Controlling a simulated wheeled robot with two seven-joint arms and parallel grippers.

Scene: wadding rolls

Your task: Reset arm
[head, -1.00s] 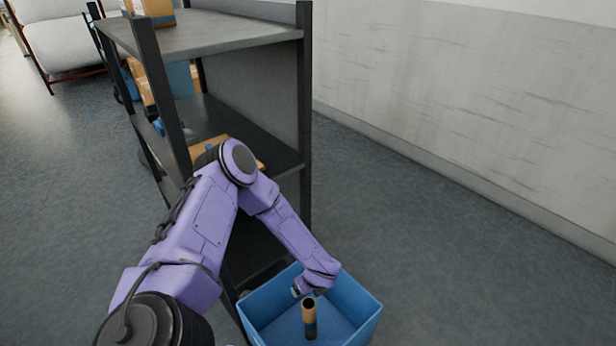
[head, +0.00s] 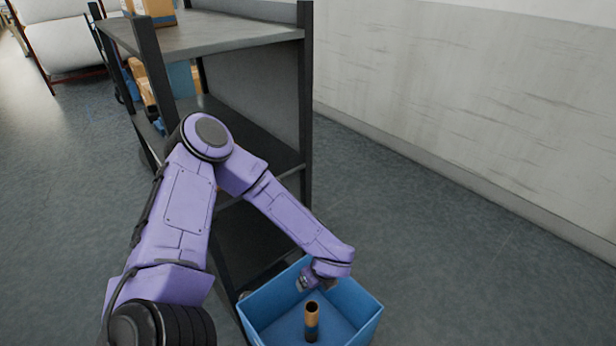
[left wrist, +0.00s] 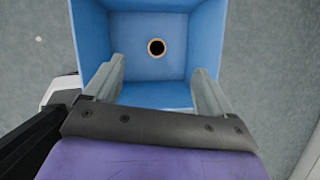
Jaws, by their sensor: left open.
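My left arm comes in from the left in the head view, and its gripper (head: 312,281) hangs over the back part of a blue bin. In the left wrist view my left gripper (left wrist: 160,92) is open, with nothing between its two fingers. The blue bin (head: 363,307) stands on the floor beside the shelf; it also shows in the left wrist view (left wrist: 206,40). A brown and dark tube (head: 312,320) stands upright in the bin, apart from the fingers. The left wrist view shows the tube's round open end (left wrist: 156,47). My right gripper is not in view.
A dark metal shelf rack (head: 304,120) stands behind and left of the bin, close to my arm. Cardboard boxes (head: 155,10) sit on it. A pale wall (head: 470,100) runs along the right. The floor (head: 450,260) right of the bin is clear.

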